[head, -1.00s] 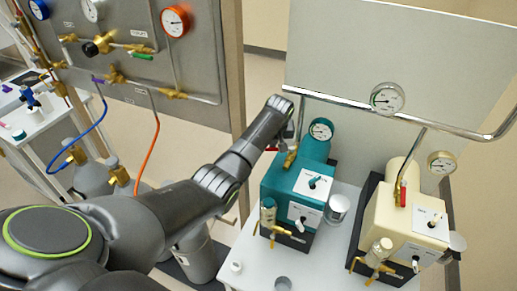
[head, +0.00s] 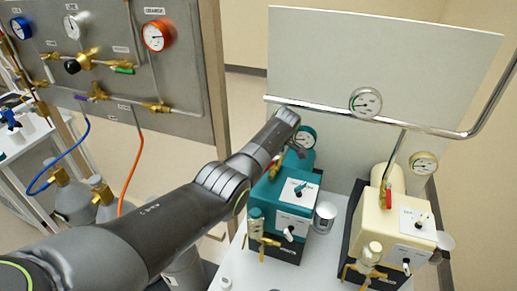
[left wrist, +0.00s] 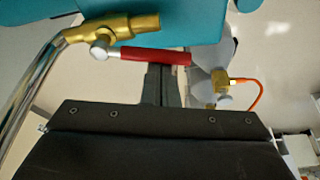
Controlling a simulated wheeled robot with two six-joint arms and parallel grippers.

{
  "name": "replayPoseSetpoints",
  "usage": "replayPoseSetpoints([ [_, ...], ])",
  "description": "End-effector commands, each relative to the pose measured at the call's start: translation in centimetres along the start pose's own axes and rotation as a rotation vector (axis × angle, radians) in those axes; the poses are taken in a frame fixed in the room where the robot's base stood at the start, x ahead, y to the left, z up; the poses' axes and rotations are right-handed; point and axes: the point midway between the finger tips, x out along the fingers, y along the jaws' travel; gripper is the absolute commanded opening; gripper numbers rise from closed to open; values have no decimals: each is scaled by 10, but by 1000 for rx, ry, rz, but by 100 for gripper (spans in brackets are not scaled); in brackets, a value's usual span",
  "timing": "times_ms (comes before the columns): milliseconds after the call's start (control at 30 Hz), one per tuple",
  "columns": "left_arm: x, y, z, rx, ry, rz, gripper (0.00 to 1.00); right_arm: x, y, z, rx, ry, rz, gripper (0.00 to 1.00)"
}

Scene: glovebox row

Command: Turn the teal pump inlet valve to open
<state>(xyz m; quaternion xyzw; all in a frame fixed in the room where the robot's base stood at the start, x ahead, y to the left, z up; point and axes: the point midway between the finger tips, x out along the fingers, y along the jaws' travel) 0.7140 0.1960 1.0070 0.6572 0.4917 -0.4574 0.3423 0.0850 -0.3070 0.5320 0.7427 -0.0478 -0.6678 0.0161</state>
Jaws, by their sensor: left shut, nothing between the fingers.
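The teal pump (head: 268,200) stands on a white bench in the head view, with a gauge behind it. Its brass inlet valve (head: 274,172) is partly hidden by my left arm. In the left wrist view the brass valve body (left wrist: 128,27) joins a bent steel pipe, and its red lever (left wrist: 150,56) points right, roughly along the body. My left gripper (left wrist: 161,72) is shut and empty, its fingertips close to the lever's underside in that view; I cannot tell if they touch. In the head view this gripper (head: 301,146) is beside the valve. My right gripper is out of view.
A cream pump (head: 400,215) with its own red-handled valve stands to the right. A steel pipe (head: 420,126) with a gauge (head: 366,102) runs above both pumps. A grey gas panel (head: 110,60) with hoses and cylinders is at left.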

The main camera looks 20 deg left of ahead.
Motion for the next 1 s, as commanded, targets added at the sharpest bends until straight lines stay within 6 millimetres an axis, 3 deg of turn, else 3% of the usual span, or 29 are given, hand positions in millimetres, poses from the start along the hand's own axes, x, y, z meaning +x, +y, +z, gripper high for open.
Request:
replayPoseSetpoints([
  [400, -4, -1, 12, 4, -1, 0, 0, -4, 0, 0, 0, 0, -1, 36],
  [1000, -4, -1, 13, 4, -1, 1, 0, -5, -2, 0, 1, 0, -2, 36],
])
